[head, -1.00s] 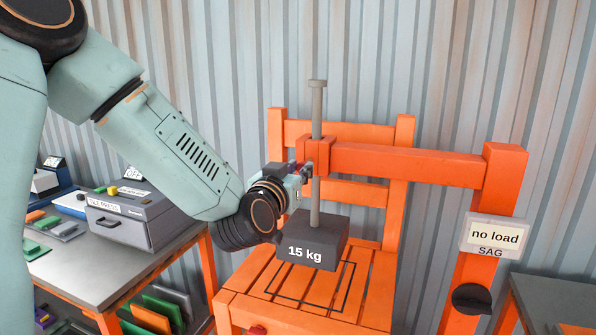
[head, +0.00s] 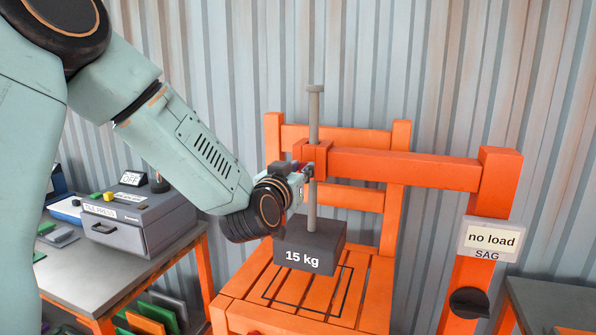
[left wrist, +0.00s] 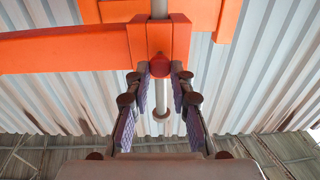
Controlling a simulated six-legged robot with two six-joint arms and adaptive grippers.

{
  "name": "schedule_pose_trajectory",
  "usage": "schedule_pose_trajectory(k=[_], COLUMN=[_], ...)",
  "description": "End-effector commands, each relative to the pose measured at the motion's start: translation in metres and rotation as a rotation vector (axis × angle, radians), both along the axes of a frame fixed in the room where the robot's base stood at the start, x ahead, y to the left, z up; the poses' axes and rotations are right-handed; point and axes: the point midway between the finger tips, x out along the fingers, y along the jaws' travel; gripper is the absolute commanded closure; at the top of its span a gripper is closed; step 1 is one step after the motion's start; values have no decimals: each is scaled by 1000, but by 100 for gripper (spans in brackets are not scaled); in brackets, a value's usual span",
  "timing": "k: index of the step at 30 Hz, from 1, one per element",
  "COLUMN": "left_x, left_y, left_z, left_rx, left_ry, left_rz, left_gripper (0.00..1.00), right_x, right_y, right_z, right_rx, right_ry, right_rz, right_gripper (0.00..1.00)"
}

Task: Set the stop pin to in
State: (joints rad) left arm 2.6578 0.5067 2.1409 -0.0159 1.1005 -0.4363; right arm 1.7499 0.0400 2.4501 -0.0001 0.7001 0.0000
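The stop pin shows in the left wrist view as a round red knob (left wrist: 160,65) on the face of the orange collar (left wrist: 182,38). In the head view the collar (head: 317,152) sits around a grey upright rod, and my gripper hides the pin. My left gripper (left wrist: 161,72) is open, with a fingertip on each side of the knob and a gap visible between them. In the head view the left gripper (head: 306,172) is just below and in front of the collar. My right gripper is not in view.
The grey 15 kg weight (head: 308,246) hangs on the rod above an orange slatted chair (head: 238,297). An orange arm (head: 410,168) runs right to a post with a "no load" sign (head: 492,240). A bench with a tile press (head: 118,232) stands left.

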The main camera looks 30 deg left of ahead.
Motion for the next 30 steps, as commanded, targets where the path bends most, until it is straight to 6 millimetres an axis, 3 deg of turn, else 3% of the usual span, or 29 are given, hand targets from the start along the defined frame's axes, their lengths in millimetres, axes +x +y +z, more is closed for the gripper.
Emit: schedule_pose_trajectory(k=[8,19,30], left_x=[1,-4,-53], left_y=[1,0,-12], left_z=[0,1,0], left_rx=[0,1,-5], left_ry=[-1,-3,-2], left_rz=[1,1,0], left_gripper=[55,55,55], right_x=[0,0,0], right_y=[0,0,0], right_z=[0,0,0], right_rx=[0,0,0], right_ry=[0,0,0], right_rz=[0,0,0], right_gripper=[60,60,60])
